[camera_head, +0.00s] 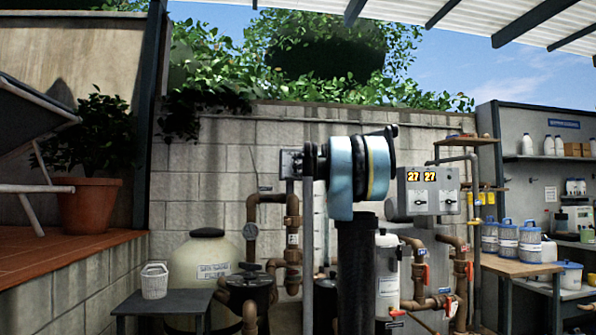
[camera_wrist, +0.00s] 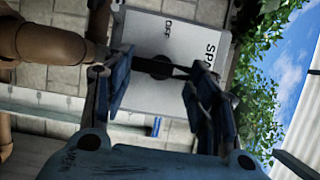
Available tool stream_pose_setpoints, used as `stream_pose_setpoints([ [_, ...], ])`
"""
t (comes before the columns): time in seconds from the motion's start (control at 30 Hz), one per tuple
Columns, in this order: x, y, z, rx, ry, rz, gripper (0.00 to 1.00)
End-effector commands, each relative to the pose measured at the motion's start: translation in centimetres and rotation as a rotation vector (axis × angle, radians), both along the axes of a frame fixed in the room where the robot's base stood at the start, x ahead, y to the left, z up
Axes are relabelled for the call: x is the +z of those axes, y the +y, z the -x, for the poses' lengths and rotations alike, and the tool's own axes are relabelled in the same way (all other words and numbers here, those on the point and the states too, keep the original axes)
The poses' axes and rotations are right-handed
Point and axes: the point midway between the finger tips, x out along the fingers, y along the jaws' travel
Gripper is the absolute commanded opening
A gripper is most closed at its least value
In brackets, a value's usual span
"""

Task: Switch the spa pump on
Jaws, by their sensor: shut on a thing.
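A pale switch box (camera_wrist: 140,35) marked "SPA" and "OFF" fills the upper middle of the wrist view. On its face is a round black knob (camera_wrist: 159,67), with a dark bar running sideways in the picture. "OFF" stands above the knob and "SPA" to its right. My gripper (camera_wrist: 157,80) has its blue-black fingers on either side of the knob and is shut on it. The exact contact is dark and hard to see. In the head view my arm covers the hand. Any other marking below the knob is hidden.
A grey control panel (camera_head: 428,190) reading "27 27" with two knobs hangs to the right of my arm. Brown pipes (camera_head: 292,225) run below the switch area, one close to my fingers in the wrist view (camera_wrist: 50,45). A block wall (camera_head: 228,160) stands behind.

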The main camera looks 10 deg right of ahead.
Motion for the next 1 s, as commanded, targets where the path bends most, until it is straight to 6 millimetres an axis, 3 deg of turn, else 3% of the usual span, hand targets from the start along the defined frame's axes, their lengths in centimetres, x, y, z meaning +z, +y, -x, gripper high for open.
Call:
stream_pose_setpoints([
  [0.17,-0.3,-0.1,0.0,-0.002,0.001,0.006,0.29],
  [0.2,-0.3,-0.1,0.0,-0.002,0.001,0.006,0.55],
  [0.3,-0.3,-0.1,0.0,-0.002,0.001,0.005,0.73],
  [0.73,-0.1,-0.2,0.4,-0.002,0.0,0.002,0.73],
  [1.0,-0.2,-1.8,3.9,-0.004,0.0,0.002,0.73],
])
